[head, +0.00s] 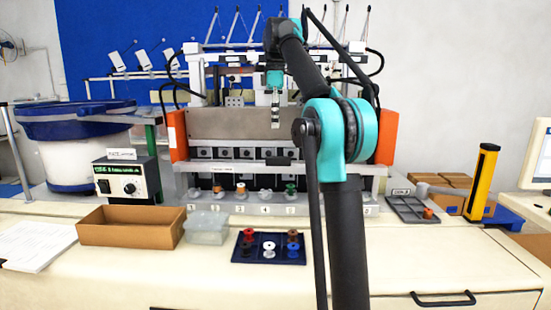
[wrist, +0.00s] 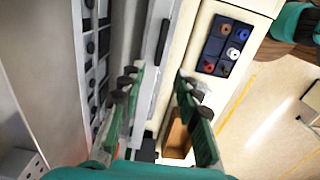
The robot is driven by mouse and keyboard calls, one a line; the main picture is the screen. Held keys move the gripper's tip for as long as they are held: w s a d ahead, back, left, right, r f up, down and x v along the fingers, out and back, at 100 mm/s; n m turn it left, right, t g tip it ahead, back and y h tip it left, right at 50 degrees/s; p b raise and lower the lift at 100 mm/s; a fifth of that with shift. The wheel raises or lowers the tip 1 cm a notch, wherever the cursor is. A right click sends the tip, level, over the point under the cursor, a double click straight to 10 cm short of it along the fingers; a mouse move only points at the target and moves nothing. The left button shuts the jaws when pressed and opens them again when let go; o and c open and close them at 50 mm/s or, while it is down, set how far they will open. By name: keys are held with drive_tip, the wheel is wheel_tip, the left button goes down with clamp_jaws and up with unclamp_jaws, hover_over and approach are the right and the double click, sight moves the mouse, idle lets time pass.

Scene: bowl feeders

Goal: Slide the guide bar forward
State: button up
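The guide bar appears to be the long light-grey bar (head: 340,170) running across the front of the machine, with a black handle (head: 278,162) near its middle. In the wrist view the bar (wrist: 150,50) runs lengthwise between my fingers, with a dark handle piece (wrist: 163,35) on it. My gripper (head: 275,124) points down in front of the wide metal plate, above the bar in the picture. In the wrist view my gripper (wrist: 158,80) has its two green fingers spread, with nothing held between them. Whether a finger touches the bar cannot be told.
Spools stand in a numbered row (head: 265,194) below the bar. A blue tray (head: 240,260) with several spools, a clear box (head: 207,227) and a cardboard box (head: 130,226) lie on the table. Orange end blocks (head: 178,136) flank the machine. The right front tabletop is clear.

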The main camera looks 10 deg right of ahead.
sight(276, 157)
wheel_tip(276, 157, down, 14)
drive_tip(key=shift+s+r, duration=0.1)
drive_tip(key=shift+r, duration=0.15)
drive_tip(key=shift+c, duration=0.3)
clamp_jaws()
